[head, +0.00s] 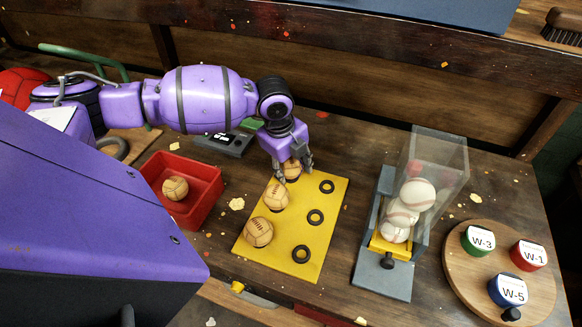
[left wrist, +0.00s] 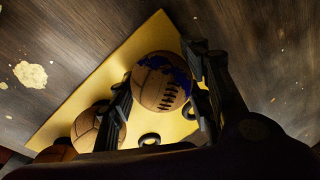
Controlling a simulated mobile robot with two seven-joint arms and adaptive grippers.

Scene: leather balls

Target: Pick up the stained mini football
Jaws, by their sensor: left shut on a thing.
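The stained mini football (left wrist: 163,80) is tan, with dark lacing and a dark blue stain on its upper part in the left wrist view. My left gripper (left wrist: 165,97) is shut on it, with one finger on each side. In the head view, the left gripper (head: 292,166) points down at the far end of the yellow board (head: 293,225) and partly hides this ball (head: 291,170). I cannot tell whether the ball touches the board. My right gripper is not in view.
Two tan balls (head: 276,197) (head: 258,232) sit close by on the board, beside black rings (head: 315,217). A red tray (head: 208,193) holds another ball (head: 175,188). A clear-walled dispenser (head: 440,165) with baseballs and a round wooden board (head: 465,275) with labelled tins stand right.

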